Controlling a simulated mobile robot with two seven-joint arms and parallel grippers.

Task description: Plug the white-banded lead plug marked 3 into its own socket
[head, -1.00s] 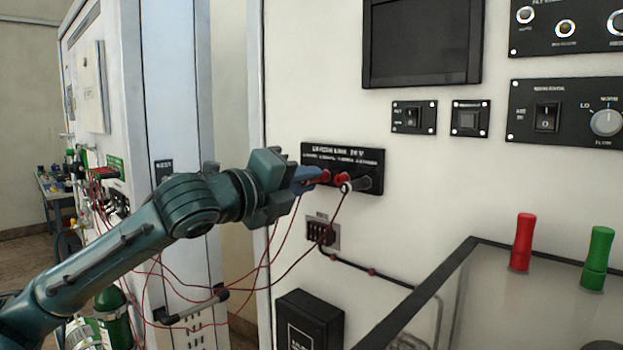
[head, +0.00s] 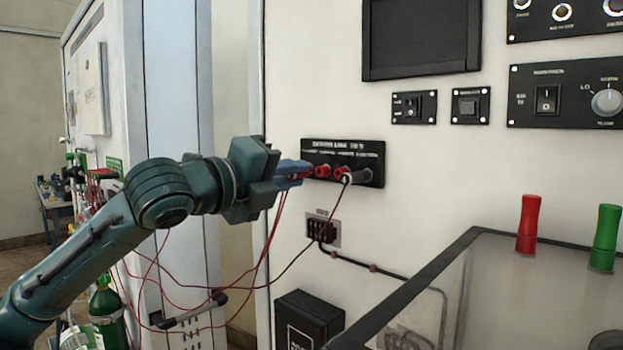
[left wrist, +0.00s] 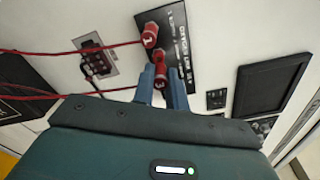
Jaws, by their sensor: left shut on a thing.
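My left gripper (head: 300,171) is shut on a red lead plug (left wrist: 160,68) in front of the left part of the black socket panel (head: 372,162). In the left wrist view a red plug marked 1 (left wrist: 150,36) stands at the panel just above the fingertips, with a red lead. Right of the gripper are two red sockets (head: 322,170). At the panel's right end a white-ringed plug end (head: 347,178) shows at a dark grey body, with a lead hanging down. My right gripper is not in view.
Red leads (head: 262,262) hang in loops below the gripper. A small terminal block (head: 322,229) and a black box (head: 308,318) are below the panel.

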